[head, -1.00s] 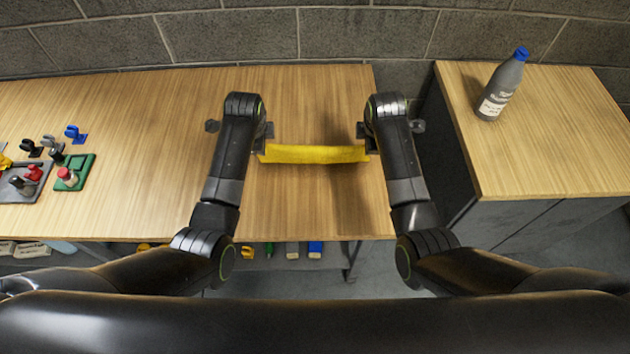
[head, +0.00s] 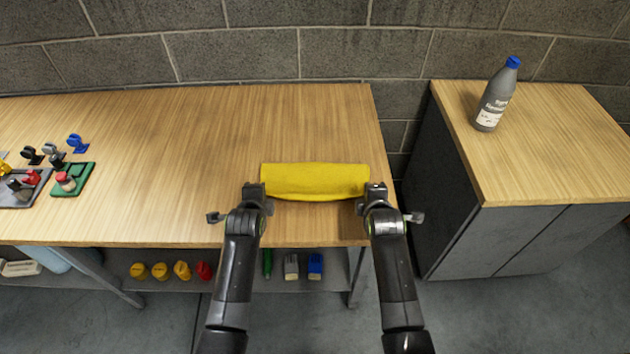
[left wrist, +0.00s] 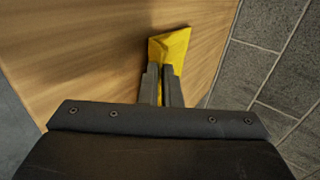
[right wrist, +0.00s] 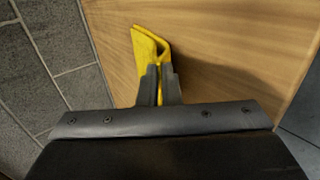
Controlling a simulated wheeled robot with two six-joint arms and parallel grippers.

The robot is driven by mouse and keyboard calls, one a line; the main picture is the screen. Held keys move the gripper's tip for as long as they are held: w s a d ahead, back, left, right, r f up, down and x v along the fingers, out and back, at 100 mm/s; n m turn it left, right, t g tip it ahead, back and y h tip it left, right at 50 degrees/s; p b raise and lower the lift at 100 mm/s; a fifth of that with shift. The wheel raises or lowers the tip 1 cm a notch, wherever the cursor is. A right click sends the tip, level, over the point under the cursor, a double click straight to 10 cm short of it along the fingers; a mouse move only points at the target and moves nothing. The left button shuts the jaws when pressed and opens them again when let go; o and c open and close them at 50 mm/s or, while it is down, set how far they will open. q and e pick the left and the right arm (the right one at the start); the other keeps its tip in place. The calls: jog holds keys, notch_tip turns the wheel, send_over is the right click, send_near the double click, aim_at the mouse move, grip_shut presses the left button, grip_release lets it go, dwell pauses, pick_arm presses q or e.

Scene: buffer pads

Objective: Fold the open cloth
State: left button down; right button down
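The yellow cloth (head: 315,181) is stretched left to right near the front of the wooden table (head: 190,150). It looks like a narrow band doubled over on itself. My left gripper (head: 257,189) is at its left end and my right gripper (head: 373,190) at its right end. In the left wrist view the fingers (left wrist: 162,72) are close together with the cloth (left wrist: 172,45) between them. In the right wrist view the fingers (right wrist: 160,72) pinch the other end of the cloth (right wrist: 148,45). Whether its lower edge touches the table cannot be told.
A green block holder (head: 73,181) and a grey tray with small tools (head: 20,190) stand at the table's left. A grey bottle with a blue cap (head: 495,98) stands on the right cabinet (head: 540,150), past a gap. The table behind the cloth is clear.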

pick_arm(q)
jog(key=shift+s+f, duration=0.1)
jog(key=shift+f, duration=0.1)
pick_arm(e)
jog(key=shift+s+f, duration=0.1)
jog(key=shift+f, duration=0.1)
pick_arm(q)
jog(key=c, duration=1.3)
grip_release()
pick_arm(e)
jog(key=c, duration=1.3)
grip_release()
